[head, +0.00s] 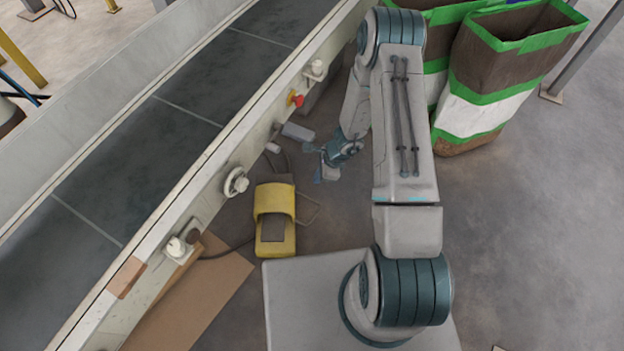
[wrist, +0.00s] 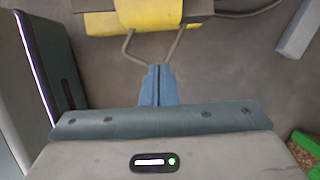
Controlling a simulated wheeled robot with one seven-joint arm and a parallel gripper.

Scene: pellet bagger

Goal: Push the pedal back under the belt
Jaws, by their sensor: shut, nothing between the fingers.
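The yellow pedal (head: 274,219) lies on the floor beside the conveyor's near side rail, out from under the belt (head: 150,125). A thin metal wire loop (head: 312,207) sticks out from its right side. In the wrist view the yellow pedal (wrist: 155,17) is at the top edge, partly cut off, with the loop pointing toward my fingers. My gripper (head: 318,178) is low, up and right of the pedal in the head view. In the wrist view its blue fingers (wrist: 158,70) are shut and empty, overlapping the loop's end; I cannot tell whether they touch it.
A cardboard sheet (head: 190,300) lies on the floor left of the pedal. A grey block (head: 297,132) and a red button (head: 296,99) are near the conveyor rail. Brown-and-green bags (head: 510,60) stand at upper right. A cable (head: 228,249) runs left from the pedal.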

